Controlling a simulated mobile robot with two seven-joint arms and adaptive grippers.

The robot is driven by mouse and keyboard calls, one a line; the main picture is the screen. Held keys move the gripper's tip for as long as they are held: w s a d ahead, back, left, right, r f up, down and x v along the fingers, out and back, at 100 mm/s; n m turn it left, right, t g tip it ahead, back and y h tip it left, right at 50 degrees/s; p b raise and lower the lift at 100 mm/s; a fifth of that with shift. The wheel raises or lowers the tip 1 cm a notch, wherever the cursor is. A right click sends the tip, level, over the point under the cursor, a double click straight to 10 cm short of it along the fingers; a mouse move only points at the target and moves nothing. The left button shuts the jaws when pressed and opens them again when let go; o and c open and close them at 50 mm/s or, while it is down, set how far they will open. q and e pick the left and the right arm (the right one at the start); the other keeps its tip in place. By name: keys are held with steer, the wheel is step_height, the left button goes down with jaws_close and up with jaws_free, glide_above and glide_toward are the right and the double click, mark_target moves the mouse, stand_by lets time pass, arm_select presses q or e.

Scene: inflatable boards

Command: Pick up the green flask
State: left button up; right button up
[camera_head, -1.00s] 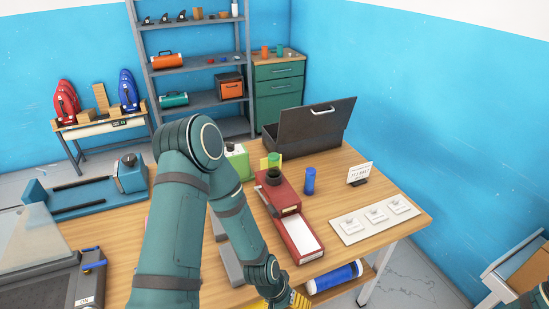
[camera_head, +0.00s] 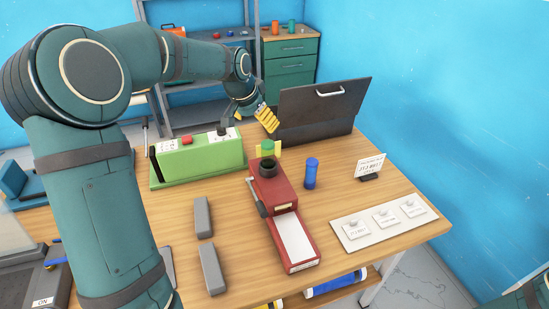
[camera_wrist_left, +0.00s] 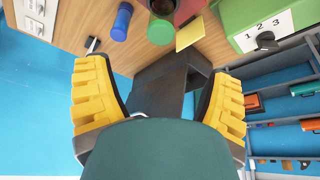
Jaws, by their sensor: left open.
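The green flask (camera_head: 267,146) stands upright behind the red machine (camera_head: 275,190), close to its dark round opening and beside a yellow card. In the left wrist view the green flask (camera_wrist_left: 160,30) is near the top middle, ahead of the fingers and not between them. My left gripper (camera_head: 267,119) reaches over the back of the table, above and behind the flask, near the black case. Its yellow fingers (camera_wrist_left: 159,90) are spread and empty. My right gripper is not in view.
A blue flask (camera_head: 311,173) stands right of the red machine. A green box (camera_head: 200,160) with a dial is left, an open black case (camera_head: 320,108) behind. Two grey blocks (camera_head: 211,268) lie in front. A label board (camera_head: 382,221) is at right.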

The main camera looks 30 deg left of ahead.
mark_target(267, 143)
arm_select(q)
steer(key=b+x, duration=0.1)
steer(key=x, duration=1.2)
steer(key=shift+f, duration=0.2)
steer(key=c, duration=1.4)
